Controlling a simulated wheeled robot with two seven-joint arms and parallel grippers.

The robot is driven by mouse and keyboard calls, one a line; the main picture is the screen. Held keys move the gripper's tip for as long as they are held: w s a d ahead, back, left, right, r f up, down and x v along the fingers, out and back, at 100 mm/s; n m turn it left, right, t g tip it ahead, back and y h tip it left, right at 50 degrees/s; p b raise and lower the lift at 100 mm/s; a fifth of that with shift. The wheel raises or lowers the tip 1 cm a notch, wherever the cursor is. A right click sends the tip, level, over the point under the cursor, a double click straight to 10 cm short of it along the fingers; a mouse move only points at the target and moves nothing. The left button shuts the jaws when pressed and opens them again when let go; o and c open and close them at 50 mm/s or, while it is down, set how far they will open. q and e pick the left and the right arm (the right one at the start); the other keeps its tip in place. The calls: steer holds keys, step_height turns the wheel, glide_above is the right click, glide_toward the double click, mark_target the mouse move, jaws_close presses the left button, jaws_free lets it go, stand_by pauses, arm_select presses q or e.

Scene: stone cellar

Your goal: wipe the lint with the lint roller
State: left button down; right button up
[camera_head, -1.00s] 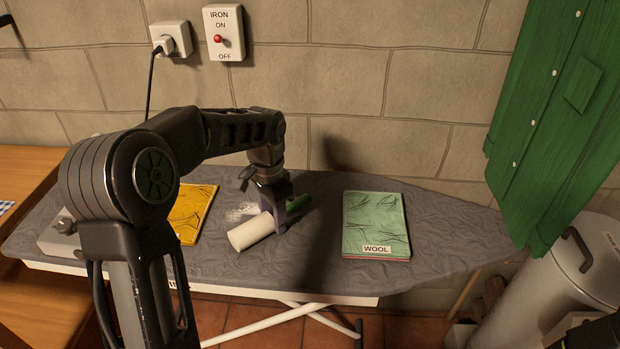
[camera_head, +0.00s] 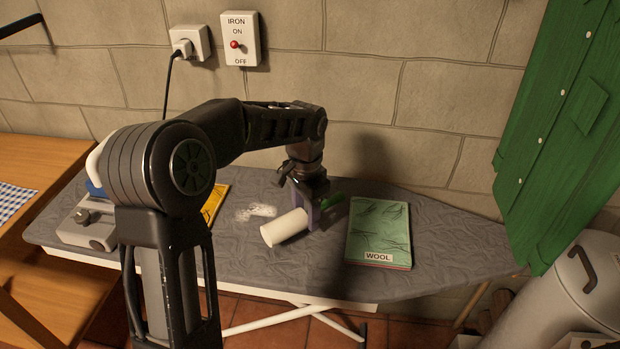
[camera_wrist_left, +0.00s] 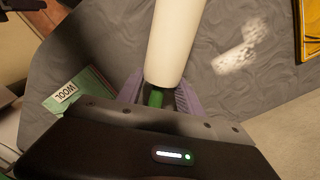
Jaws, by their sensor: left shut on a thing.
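The lint roller (camera_head: 284,229) has a white cylinder and a green handle. My left gripper (camera_head: 314,217) is shut on its green handle, and the roller lies tilted low over the ironing board; I cannot tell whether it touches the cover. In the left wrist view the white cylinder (camera_wrist_left: 175,40) sticks out from between the purple fingers (camera_wrist_left: 158,95). The lint (camera_head: 256,212) is a whitish patch on the grey board cover, just up and left of the roller. It also shows in the left wrist view (camera_wrist_left: 241,52), apart from the roller. My right gripper is not in view.
The ironing board (camera_head: 430,268) carries a green WOOL stack (camera_head: 378,232) right of the gripper and a yellow cloth (camera_head: 214,204) at left. An iron (camera_head: 97,165) stands on the left end. A metal bin (camera_head: 575,300) and green shutter (camera_head: 560,130) are at right.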

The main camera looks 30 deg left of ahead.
arm_select(q)
step_height(320, 180, up, 3)
steer(key=shift+w+d+f+p, duration=0.1)
steer(key=shift+w+d+p, duration=0.05)
steer(key=shift+p, duration=0.75)
steer(key=shift+r+p, duration=0.8)
steer(key=shift+r, duration=0.35)
